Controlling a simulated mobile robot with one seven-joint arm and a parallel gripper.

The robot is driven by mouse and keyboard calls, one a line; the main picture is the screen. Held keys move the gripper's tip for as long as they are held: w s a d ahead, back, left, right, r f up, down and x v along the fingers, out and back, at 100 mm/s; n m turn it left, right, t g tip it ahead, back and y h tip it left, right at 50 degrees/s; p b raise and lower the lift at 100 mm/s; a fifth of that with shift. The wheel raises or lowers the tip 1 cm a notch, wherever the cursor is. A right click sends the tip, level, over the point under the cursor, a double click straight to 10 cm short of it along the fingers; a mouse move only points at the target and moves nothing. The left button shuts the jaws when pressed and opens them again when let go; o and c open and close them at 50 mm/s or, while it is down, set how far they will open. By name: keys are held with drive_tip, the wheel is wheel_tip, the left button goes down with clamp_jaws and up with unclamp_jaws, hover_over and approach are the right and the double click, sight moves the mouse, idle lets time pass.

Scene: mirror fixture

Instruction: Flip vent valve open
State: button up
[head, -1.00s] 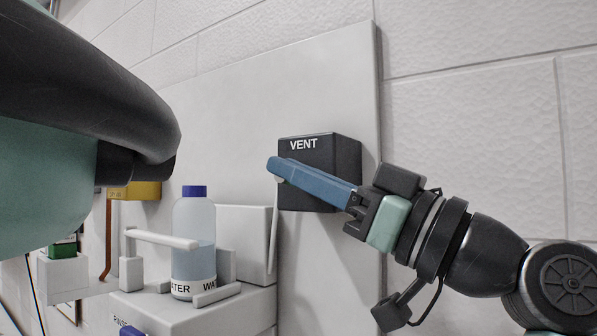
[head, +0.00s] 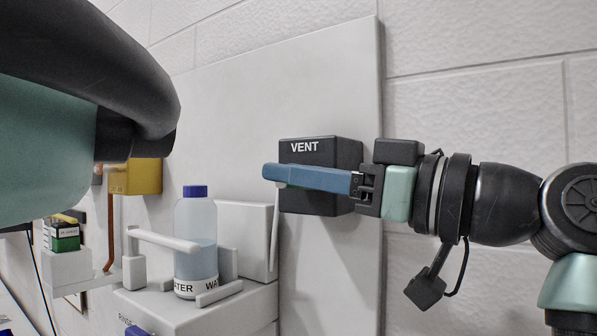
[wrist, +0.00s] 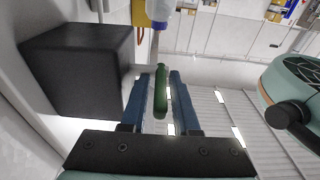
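The dark grey vent valve box, labelled VENT (head: 312,148), is fixed to a pale panel. My gripper (head: 268,172), with blue fingers, lies level across its front in the head view. In the wrist view, the box (wrist: 85,68) is left of my fingers (wrist: 160,80). A green lever (wrist: 161,92) stands between the two fingers, lengthwise along them. The fingers are apart, with a narrow gap beside the lever on the left; I cannot tell whether the right finger touches it. The lever is hidden behind my fingers in the head view.
A water bottle with a blue cap (head: 195,192) stands on a white unit (head: 250,300) left of the box. A yellow box (head: 143,177) and a green-and-black box (head: 62,237) are further left. A thin white tube (head: 273,240) hangs below my fingertips.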

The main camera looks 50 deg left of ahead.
drive_tip(key=shift+o, duration=0.8)
drive_tip(key=shift+d, duration=0.15)
drive_tip(key=b+v, duration=0.5)
drive_tip(key=v, duration=0.7)
drive_tip(key=shift+d, duration=0.3)
drive_tip(key=shift+f, duration=0.15)
